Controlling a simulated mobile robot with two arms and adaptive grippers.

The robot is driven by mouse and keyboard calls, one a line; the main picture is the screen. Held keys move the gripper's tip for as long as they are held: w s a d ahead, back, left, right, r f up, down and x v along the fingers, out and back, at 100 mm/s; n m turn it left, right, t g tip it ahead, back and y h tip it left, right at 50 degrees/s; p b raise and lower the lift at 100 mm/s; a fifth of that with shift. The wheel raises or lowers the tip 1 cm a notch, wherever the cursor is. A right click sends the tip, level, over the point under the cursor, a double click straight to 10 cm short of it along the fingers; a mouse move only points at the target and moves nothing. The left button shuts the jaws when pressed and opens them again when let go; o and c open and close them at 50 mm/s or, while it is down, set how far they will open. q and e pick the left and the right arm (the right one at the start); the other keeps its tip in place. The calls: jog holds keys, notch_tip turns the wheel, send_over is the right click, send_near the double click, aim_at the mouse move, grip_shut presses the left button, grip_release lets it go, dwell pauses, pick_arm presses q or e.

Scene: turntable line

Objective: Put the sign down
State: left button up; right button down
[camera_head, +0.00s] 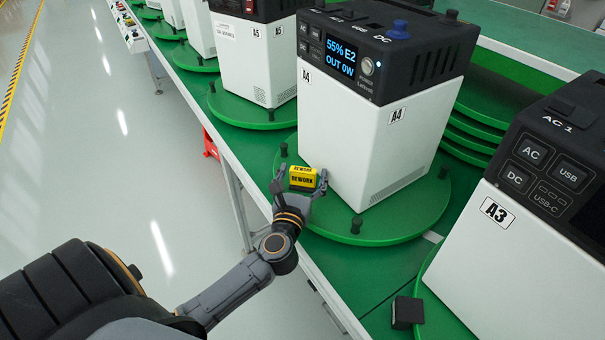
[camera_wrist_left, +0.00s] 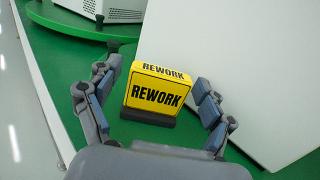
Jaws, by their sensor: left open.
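The yellow sign (camera_head: 303,177) with black REWORK lettering stands upright on the green turntable (camera_head: 408,222), close in front of the white unit labelled A4 (camera_head: 345,139). In the left wrist view the sign (camera_wrist_left: 157,93) stands on a dark base between the fingers. My left gripper (camera_head: 302,187) is open around the sign. In the left wrist view the gripper (camera_wrist_left: 154,100) shows a gap between each finger and the sign. My right gripper does not show.
The unit labelled A3 (camera_head: 511,256) stands at the right, with a small black block (camera_head: 407,312) near it. The A5 unit (camera_head: 254,60) stands behind on its own turntable. Black pegs (camera_head: 356,225) rise from the turntable rim. Open floor (camera_head: 120,150) lies at the left.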

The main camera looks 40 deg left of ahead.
pick_arm(q)
jog(key=shift+s+d+f, duration=0.1)
jog(key=shift+s+f, duration=0.05)
jog(key=shift+f, duration=0.65)
jog(key=shift+r+p, duration=0.4)
jog(key=shift+p, duration=0.05)
jog(key=shift+s+d+f, duration=0.1)
jog(key=shift+s, duration=0.1)
jog(key=v, duration=0.3)
jog(key=b+v, duration=0.1)
jog(key=v, duration=0.6)
jog(key=shift+r+b, duration=0.3)
jog(key=shift+r, duration=0.05)
jog(key=shift+s+d+r, duration=0.1)
jog(key=shift+s+r, duration=0.1)
jog(key=shift+s, duration=0.35)
jog(key=shift+r, duration=0.1)
